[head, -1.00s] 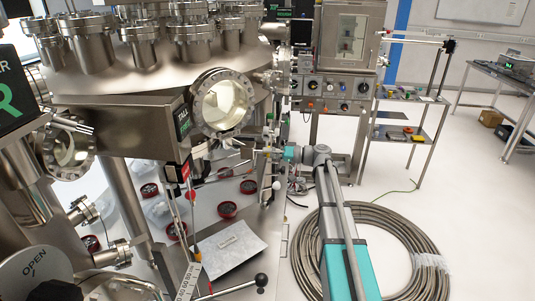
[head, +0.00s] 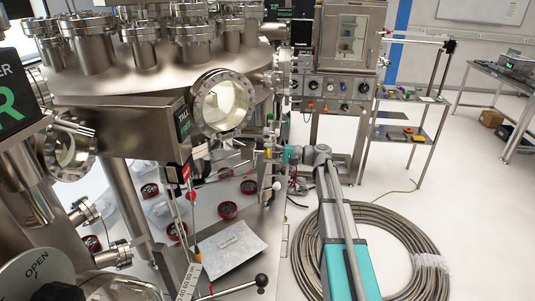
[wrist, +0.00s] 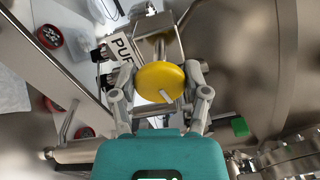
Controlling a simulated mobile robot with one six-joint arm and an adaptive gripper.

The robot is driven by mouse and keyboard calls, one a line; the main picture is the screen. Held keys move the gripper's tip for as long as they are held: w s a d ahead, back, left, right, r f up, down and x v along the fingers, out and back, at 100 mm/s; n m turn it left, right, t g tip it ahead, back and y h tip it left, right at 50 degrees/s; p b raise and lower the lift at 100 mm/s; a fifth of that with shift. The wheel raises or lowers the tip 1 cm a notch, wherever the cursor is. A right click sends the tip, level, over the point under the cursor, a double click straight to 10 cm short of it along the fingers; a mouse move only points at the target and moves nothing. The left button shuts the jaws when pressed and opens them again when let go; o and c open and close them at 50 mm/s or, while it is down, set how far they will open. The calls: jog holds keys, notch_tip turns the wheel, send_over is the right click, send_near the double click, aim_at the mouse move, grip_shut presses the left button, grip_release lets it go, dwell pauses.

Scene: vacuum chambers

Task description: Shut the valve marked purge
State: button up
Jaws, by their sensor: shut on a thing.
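A round yellow valve knob (wrist: 160,82) sits between the fingers of my gripper (wrist: 160,93) in the wrist view. The fingers are closed against its two sides, with the teal gripper body just below. In the head view my gripper (head: 273,153) is at the chamber's right side, small and partly hidden among the fittings. The valve's turn position cannot be told.
The large steel chamber (head: 120,105) with its round window (head: 222,103) stands left of my arm. A green block (wrist: 239,126) shows right of the gripper. Several red-rimmed pieces lie on the surface below. A coiled metal hose (head: 410,225) lies on the floor at the right.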

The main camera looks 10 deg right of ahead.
jog(key=shift+m, duration=0.9)
jog(key=o, duration=1.2)
jog(key=shift+c, duration=0.2)
jog(key=shift+d, duration=0.1)
jog(key=v, duration=1.2)
